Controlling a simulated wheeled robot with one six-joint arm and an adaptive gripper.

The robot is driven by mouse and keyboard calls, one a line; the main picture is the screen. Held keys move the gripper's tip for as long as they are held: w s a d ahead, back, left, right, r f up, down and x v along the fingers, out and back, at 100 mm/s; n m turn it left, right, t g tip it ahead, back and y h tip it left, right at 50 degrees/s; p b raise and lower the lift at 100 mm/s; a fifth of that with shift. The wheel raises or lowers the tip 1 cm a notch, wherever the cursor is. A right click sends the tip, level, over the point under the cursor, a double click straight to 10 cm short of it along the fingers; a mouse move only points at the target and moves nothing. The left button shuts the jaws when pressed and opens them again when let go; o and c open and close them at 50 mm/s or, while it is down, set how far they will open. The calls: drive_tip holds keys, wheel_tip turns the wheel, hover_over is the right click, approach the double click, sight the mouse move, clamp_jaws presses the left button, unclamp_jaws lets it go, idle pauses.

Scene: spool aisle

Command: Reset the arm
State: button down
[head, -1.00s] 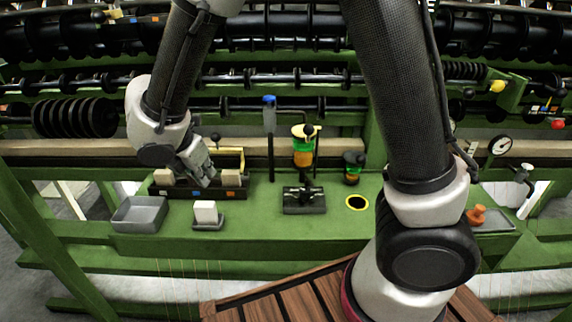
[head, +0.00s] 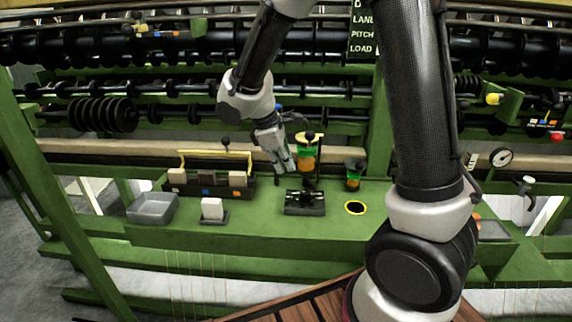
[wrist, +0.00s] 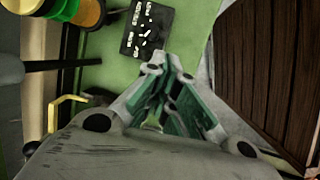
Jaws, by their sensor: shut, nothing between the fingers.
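My gripper (head: 284,166) hangs from my arm above the green bench, fingers pointing down, just left of the green-and-orange spool. In the wrist view my gripper (wrist: 172,72) has its fingers together, with nothing between them. Below it in the head view is a small black fixture (head: 304,203) on the bench, apart from the fingers; the fixture also shows in the wrist view (wrist: 146,30).
The green bench (head: 270,228) carries a grey tray (head: 152,207), a white block on a stand (head: 212,209), a black rack with a yellow handle (head: 208,190), the spool (head: 307,160) and a small cup (head: 353,174). A pressure gauge (head: 501,157) stands right. Slatted wood (head: 300,303) lies in front.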

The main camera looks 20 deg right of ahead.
drive_tip(key=shift+d, duration=0.4)
drive_tip(key=s+d+r+m+t+y, duration=0.2)
drive_tip(key=s+d+r+m, duration=0.3)
drive_tip(key=s, duration=0.5)
drive_tip(key=s+d+r+m+t+y, duration=0.1)
drive_tip(key=s+d+r+m+y, duration=0.1)
drive_tip(key=s+d+r+m, duration=0.4)
drive_tip(key=s+r+m, duration=0.2)
drive_tip(key=s+r, duration=0.2)
drive_tip(key=s, duration=0.1)
drive_tip(key=shift+d+r+t, duration=0.2)
drive_tip(key=shift+t, duration=0.2)
